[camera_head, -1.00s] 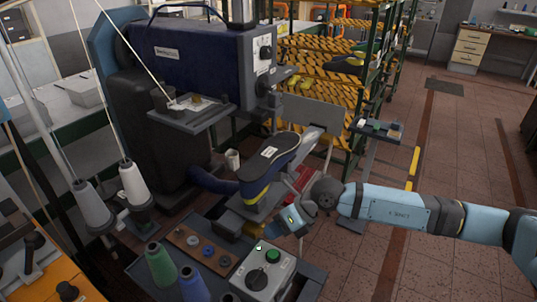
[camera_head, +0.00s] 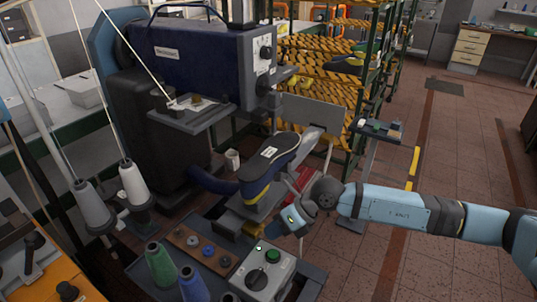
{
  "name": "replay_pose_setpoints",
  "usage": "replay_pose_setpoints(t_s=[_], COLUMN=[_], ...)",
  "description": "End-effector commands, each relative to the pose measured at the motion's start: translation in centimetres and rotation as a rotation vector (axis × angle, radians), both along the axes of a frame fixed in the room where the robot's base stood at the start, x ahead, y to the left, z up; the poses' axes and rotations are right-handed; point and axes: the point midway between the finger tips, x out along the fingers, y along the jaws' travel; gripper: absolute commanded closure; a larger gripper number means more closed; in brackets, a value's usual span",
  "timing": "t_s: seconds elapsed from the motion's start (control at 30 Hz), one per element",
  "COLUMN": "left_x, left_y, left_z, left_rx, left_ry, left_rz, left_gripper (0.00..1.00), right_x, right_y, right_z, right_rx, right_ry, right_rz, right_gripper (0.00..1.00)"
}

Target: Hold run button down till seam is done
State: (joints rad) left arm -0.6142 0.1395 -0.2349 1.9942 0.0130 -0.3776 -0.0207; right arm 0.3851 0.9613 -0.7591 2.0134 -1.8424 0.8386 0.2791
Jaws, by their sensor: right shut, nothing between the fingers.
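The control box (camera_head: 262,279) is grey and stands at the bottom middle of the head view. On its top are a green button (camera_head: 272,256) and a black knob (camera_head: 252,280). My right gripper (camera_head: 254,231) is shut and empty, just behind the box. It appears apart from the green button, though its exact height is hard to tell. My left gripper is out of view.
A green thread cone (camera_head: 161,265) and a blue one (camera_head: 193,285) stand left of the box. Grey cones (camera_head: 92,205) stand farther left. A small stand (camera_head: 378,130) and striped racks are behind my right arm. Floor at right is clear.

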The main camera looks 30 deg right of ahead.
Motion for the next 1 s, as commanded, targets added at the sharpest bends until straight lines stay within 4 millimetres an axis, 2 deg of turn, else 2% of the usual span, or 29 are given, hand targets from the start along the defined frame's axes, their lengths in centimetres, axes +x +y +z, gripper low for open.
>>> replay_pose_setpoints(t_s=[0.43,0.57,1.0], left_x=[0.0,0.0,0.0], left_y=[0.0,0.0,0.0], left_z=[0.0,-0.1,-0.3], left_rx=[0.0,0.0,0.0], left_ry=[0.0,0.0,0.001], left_rz=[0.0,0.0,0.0], left_gripper=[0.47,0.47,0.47], right_x=[0.0,0.0,-0.4], right_y=[0.0,0.1,0.7], right_z=[0.0,0.2,2.0], right_rx=[-0.002,-0.022,-0.216], right_ry=[-0.005,-0.052,-0.536], right_rz=[0.006,0.062,0.615], right_gripper=[1.0,1.0,1.0])
